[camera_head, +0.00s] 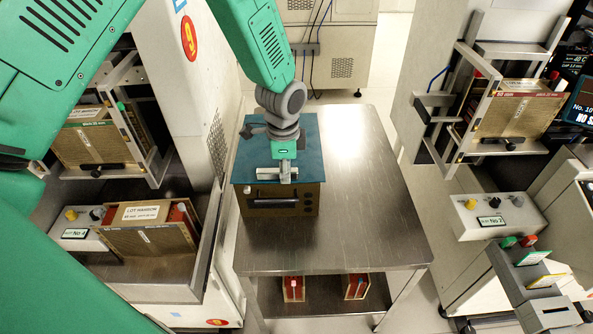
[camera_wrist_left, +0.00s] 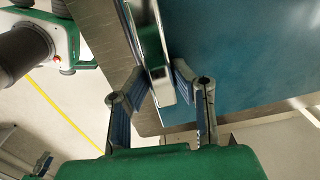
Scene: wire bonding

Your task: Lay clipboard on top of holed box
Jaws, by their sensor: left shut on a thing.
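The clipboard (camera_head: 308,150) is a flat teal-blue board with a metal clip at its near edge. It covers the top of the holed box (camera_head: 285,207), a brown box with a black handle and round holes on its front. I cannot tell whether the board touches the box or hovers just above it. My left gripper (camera_head: 284,172) is shut on the clip at the board's near edge. In the left wrist view, the fingers (camera_wrist_left: 160,85) sit on both sides of the clip, with the blue board (camera_wrist_left: 240,55) to the right. My right gripper is not in view.
The box stands on the left part of a steel table (camera_head: 370,200), whose right side is clear. Two small red-sided boxes (camera_head: 293,289) stand on its lower shelf. Machines with cartridge racks (camera_head: 510,110) flank the table; another labelled cartridge (camera_head: 150,235) sits at left.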

